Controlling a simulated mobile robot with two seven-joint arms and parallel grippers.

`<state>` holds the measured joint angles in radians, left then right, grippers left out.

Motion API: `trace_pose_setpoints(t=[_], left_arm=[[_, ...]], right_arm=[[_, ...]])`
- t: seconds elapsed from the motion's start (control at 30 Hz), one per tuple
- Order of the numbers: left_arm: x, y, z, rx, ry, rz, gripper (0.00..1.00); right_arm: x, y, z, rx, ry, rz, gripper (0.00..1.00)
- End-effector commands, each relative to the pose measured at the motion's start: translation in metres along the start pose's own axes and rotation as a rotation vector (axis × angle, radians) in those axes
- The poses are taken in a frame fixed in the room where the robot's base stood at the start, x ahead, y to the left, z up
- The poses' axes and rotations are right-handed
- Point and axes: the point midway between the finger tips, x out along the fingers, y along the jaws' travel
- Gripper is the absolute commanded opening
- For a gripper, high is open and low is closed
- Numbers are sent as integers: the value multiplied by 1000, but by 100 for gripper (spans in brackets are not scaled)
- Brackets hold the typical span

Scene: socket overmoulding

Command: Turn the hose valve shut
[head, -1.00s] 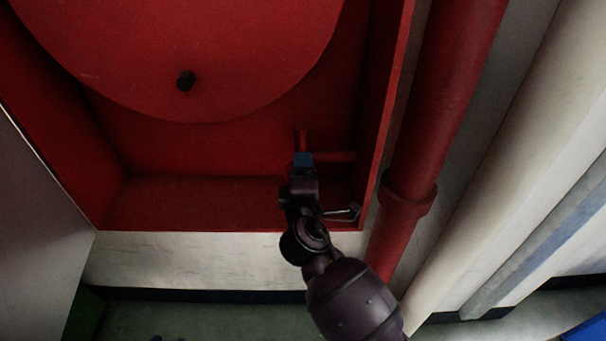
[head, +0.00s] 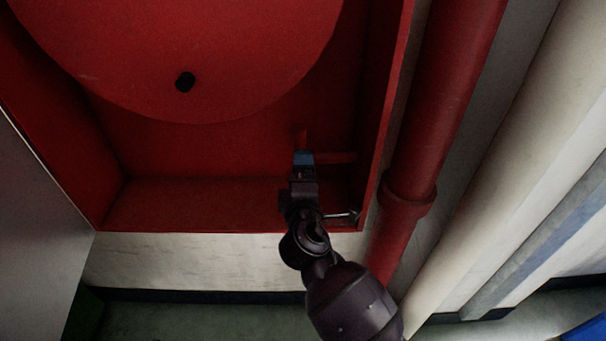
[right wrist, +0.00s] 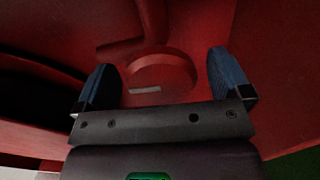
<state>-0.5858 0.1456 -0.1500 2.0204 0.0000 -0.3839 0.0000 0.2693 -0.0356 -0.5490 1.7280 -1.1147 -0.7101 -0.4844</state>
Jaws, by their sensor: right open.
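The hose valve is a red round handwheel (right wrist: 163,75) with a pale mark on its face, seen in the right wrist view between my blue finger pads. My right gripper (right wrist: 163,84) is open, with one finger on each side of the wheel; I cannot tell whether either pad touches it. In the head view my right gripper (head: 303,158) reaches into the red cabinet's lower right, at the red pipework (head: 337,157), and hides the wheel. My left gripper is not in view.
The cabinet's right wall stands close beside my right arm. A thick red pipe (head: 445,95) runs outside it. A grey panel (head: 35,235) is at left.

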Motion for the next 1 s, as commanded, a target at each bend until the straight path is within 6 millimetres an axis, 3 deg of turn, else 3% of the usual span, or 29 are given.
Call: trace_pose_setpoints(t=[0.6, 1.0], left_arm=[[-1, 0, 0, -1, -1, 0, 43], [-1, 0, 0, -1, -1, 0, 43]], right_arm=[[-92, -1, 1, 1, -1, -2, 96], [-103, 0, 0, 1, -1, 0, 96]])
